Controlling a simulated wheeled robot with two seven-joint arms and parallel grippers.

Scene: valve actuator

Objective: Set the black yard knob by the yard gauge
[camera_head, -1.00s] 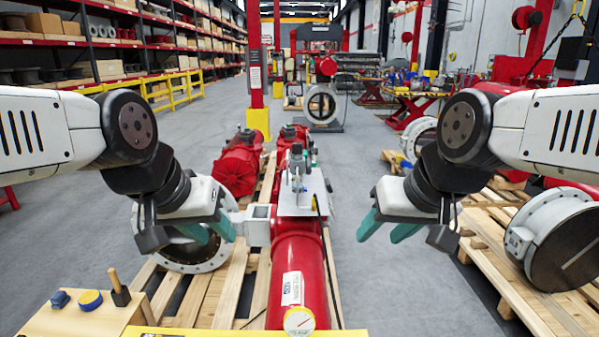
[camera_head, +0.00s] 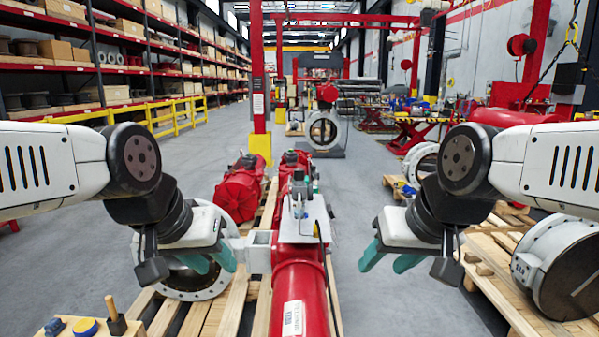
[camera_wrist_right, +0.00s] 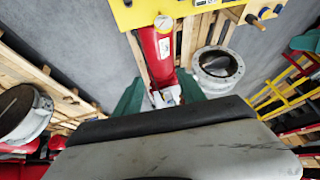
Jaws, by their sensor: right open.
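A red actuator cylinder (camera_head: 300,280) lies ahead in the middle, with a grey plate (camera_head: 303,228) carrying small fittings on top. One fitting has a dark knob-like top (camera_head: 298,175); I cannot tell surely that it is the black yard knob. A round white-faced gauge (camera_wrist_right: 163,23) sits at the cylinder's end in the right wrist view; its reading is too small to tell. My left gripper (camera_head: 211,260) is open and empty, left of the cylinder. My right gripper (camera_head: 388,256) is open and empty, right of it; its teal fingers also show in the wrist view (camera_wrist_right: 160,96).
Pallets (camera_head: 225,300) lie beneath the actuator. A large flanged valve (camera_head: 560,265) stands at right. Grey floor between is clear.

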